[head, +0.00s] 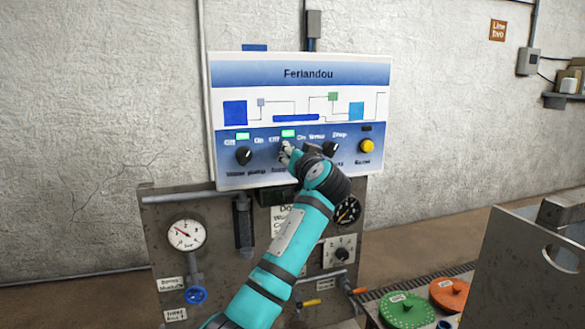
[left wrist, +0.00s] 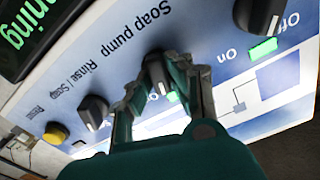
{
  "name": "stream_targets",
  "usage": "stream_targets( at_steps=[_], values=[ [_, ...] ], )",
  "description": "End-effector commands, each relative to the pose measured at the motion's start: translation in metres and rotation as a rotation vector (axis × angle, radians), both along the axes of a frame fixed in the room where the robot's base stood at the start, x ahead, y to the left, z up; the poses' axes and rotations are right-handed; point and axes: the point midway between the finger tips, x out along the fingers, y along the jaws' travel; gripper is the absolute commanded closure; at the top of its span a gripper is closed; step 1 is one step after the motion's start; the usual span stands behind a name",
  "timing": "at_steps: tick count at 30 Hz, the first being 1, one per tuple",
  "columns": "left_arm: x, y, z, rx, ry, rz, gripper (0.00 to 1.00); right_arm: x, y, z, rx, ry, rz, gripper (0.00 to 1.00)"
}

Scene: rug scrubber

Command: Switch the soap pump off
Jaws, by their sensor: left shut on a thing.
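The control panel (head: 225,110) hangs on the wall. Its soap pump knob (left wrist: 156,70) is black and labelled "Soap pump". My left gripper (head: 286,153) reaches up to the panel with its fingers shut on this knob, one on each side; this also shows in the left wrist view (left wrist: 165,82). In the head view the knob is mostly hidden by the fingers. The soap pump lamp (head: 288,133) is lit green. I cannot tell exactly which way the knob points. My right gripper is not in view.
The water pump knob (head: 243,156), with a lit green lamp (head: 242,136), is left of my gripper. The Rinse/Soap knob (head: 330,148) and a yellow button (head: 366,146) are to the right. Below are a gauge (head: 187,234) and a blue valve (head: 195,295).

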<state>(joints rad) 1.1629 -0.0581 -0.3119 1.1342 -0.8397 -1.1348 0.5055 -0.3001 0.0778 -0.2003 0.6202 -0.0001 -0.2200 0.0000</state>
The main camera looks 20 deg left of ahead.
Motion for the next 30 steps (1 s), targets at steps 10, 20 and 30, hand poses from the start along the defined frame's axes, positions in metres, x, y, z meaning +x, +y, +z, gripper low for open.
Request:
stream_targets(
  at_steps=[10, 20, 30],
  values=[
    [-0.001, 0.0, -0.006, -0.274, -0.185, -0.003, 1.0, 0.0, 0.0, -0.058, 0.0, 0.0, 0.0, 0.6],
    [-0.001, 0.001, -0.003, -0.506, -0.341, -0.001, 1.0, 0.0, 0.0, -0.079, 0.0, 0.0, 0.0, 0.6],
    [-0.002, 0.002, -0.001, -0.65, -0.439, 0.0, 1.0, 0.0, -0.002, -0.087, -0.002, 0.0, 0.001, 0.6]
  ],
)
